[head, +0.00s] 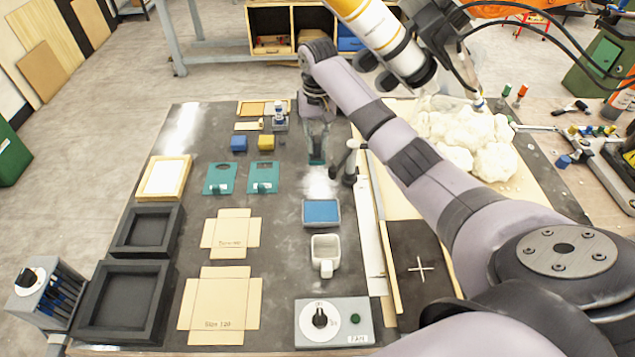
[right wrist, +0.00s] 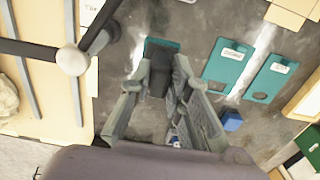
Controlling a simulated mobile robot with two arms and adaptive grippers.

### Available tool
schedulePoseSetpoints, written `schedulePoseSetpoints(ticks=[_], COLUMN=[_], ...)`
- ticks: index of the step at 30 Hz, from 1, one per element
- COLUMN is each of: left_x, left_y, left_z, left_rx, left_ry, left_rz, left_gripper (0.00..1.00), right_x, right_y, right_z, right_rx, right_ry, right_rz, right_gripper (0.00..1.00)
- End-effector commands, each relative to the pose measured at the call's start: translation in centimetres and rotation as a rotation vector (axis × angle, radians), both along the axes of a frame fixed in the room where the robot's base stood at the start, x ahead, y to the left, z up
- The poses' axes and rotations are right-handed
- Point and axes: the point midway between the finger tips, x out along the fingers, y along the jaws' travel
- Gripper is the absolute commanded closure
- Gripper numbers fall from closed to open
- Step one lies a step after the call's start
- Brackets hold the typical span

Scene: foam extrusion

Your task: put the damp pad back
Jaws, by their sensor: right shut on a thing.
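My right gripper (head: 317,158) hangs over the middle of the table, fingers down. In the right wrist view my right gripper (right wrist: 160,85) is shut on a dark block (right wrist: 159,72). A teal piece (right wrist: 158,45) shows just beyond the block; I cannot tell whether it is joined to it. I cannot tell which of these is the damp pad. My left gripper is not in view.
Two teal cards (head: 220,179) lie left of the gripper, with a blue cube (head: 238,143) and a yellow cube (head: 266,142) behind. A small stand (head: 348,160) is close on the right. White foam (head: 465,140) lies right.

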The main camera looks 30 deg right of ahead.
Motion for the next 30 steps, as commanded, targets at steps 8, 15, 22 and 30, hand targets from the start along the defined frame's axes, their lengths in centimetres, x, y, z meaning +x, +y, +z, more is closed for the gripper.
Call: schedulePoseSetpoints(ticks=[8,15,22,30], left_x=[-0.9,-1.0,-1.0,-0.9], left_y=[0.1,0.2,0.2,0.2], left_z=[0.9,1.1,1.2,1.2], left_rx=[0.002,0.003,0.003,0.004], left_ry=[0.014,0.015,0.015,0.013], left_rz=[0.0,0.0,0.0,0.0], left_gripper=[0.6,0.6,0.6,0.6], right_x=[-0.2,-0.2,-0.1,-0.1], right_y=[-0.1,-0.1,-0.1,-0.1], right_z=[-5.0,-7.7,-10.0,-10.1], right_rx=[-0.001,-0.001,-0.001,-0.001], right_ry=[0.003,0.004,0.001,0.0], right_rz=[-0.004,-0.003,-0.003,-0.003], right_gripper=[1.0,1.0,1.0,1.0])
